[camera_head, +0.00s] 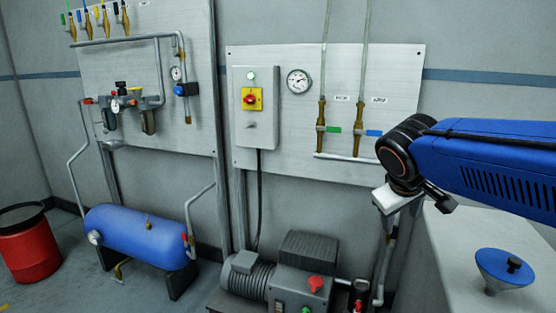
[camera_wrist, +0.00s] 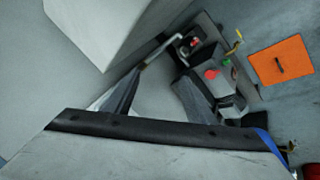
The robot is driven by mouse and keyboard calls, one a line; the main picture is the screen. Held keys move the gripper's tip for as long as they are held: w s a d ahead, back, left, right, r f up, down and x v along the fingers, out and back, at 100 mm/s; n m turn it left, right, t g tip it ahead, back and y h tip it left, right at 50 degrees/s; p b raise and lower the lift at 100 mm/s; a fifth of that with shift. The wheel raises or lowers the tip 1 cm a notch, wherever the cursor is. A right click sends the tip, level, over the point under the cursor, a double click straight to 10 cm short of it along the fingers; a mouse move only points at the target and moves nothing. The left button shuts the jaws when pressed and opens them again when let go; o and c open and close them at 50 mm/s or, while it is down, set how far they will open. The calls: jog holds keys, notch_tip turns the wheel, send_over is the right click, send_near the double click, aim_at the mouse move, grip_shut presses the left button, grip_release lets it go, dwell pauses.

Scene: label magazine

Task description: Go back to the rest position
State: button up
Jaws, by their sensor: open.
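My gripper (camera_head: 412,194) is at the end of my blue arm, at the right of the head view, below a round black joint. A pale block and a short dark part show there, and the jaws are largely hidden. It is open and nothing shows held in it. It hangs in front of the wall panel (camera_head: 250,52), above the pump motor (camera_head: 308,252) and beside the pale cabinet (camera_head: 428,262). In the wrist view a broad grey body with a dark bolted edge fills the bottom, and I cannot tell its parts clearly.
A blue tank (camera_head: 135,238) and a red bin (camera_head: 30,252) stand at the left. A blue funnel-shaped thing (camera_head: 505,268) is on the cabinet. The wrist view shows an orange square (camera_wrist: 281,62) beside the motor with its red knob (camera_wrist: 212,74). Pipes run close to my gripper.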

jog(key=s+f+m+y, duration=0.1)
jog(key=s+f, duration=0.5)
jog(key=s, duration=0.3)
jog(key=s+f+m+y, duration=0.2)
jog(key=s+f, duration=0.5)
jog(key=s, duration=0.2)
jog(key=shift+m+g+y, duration=0.3)
jog(key=shift+g, duration=0.1)
